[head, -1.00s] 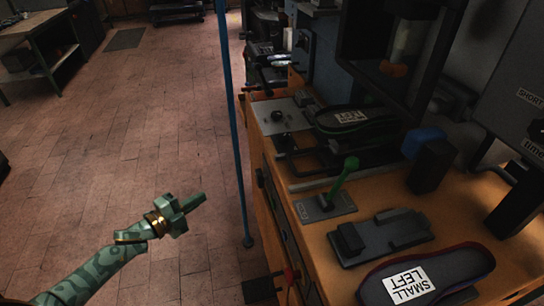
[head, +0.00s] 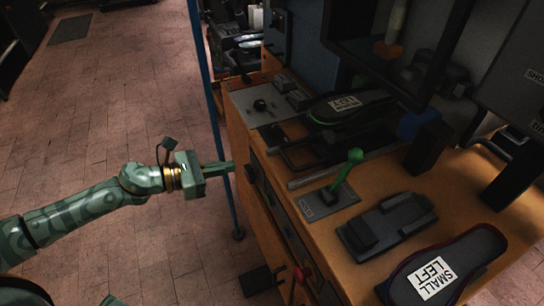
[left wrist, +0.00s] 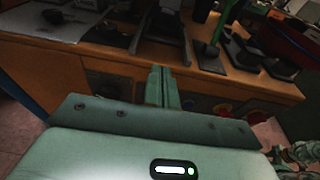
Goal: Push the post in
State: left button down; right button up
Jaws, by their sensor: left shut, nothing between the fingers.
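My left gripper (head: 222,168) is shut and empty, its fingers pointing right toward the side of the wooden bench (head: 245,145). In the left wrist view its closed fingers (left wrist: 160,85) stand in front of the bench side. I cannot tell which part is the post. My right gripper is not in view.
A dark insole labelled SMALL LEFT (head: 470,262) and a grey fixture (head: 400,220) lie on the near bench top. A blue pole (head: 203,90) stands by the bench's left side, close to my gripper. A red knob (head: 302,273) sits low in front.

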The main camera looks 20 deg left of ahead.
pick_arm(q)
jog(key=x, duration=1.3)
jog(key=shift+w, duration=0.1)
jog(key=x, duration=0.2)
jog(key=r+x, duration=0.1)
jog(key=x, duration=0.1)
jog(key=shift+d, duration=0.1)
jog(key=shift+r, duration=0.1)
